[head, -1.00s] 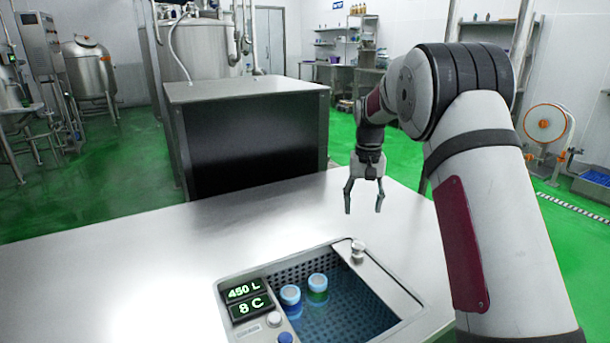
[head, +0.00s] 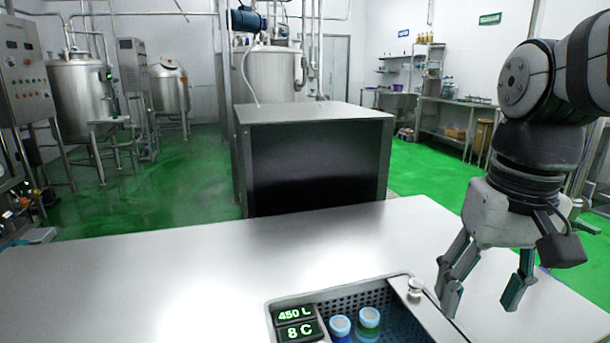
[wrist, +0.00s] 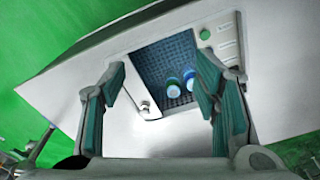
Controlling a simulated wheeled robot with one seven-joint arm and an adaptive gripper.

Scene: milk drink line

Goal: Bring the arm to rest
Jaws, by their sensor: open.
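My gripper (head: 482,296) is open and empty, pointing down above the right part of the steel table (head: 150,265) in the head view. It is to the right of the sunken basin (head: 398,284) and apart from the table. In the wrist view my gripper's two fingers (wrist: 155,108) stand wide apart, with the table and basin beyond them. My arm is bent at the right edge of the head view.
Two blue-and-white capped containers (head: 368,321) (head: 340,327) sit in the basin. A display (head: 296,322) reads 450 L and 8 C. A dark box-shaped cabinet (head: 315,160) stands behind the table. The table's left side is clear.

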